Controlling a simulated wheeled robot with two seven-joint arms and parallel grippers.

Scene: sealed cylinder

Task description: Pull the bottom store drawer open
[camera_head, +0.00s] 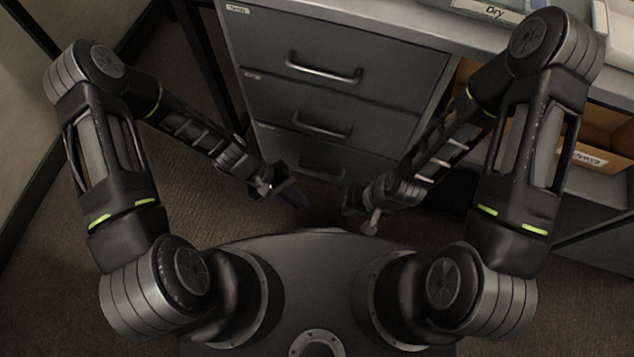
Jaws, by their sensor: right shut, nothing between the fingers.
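The grey drawer cabinet stands ahead of me with a column of three drawers. The bottom store drawer (315,152) is the lowest front, and it looks flush with the fronts above it. Its bar handle (320,176) shows low on the cabinet, between my two grippers. My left gripper (287,192) is low, just left of and below this handle; a dark purplish shape shows at its tip, and its jaw state is unclear. My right gripper (352,203) is shut and empty, low and to the right of the handle. Neither gripper visibly touches the handle.
The middle drawer (300,100) and top drawer (290,48) have bar handles that stick out. A cardboard box (600,140) sits on a shelf at right. Brown carpet (190,190) is clear at left.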

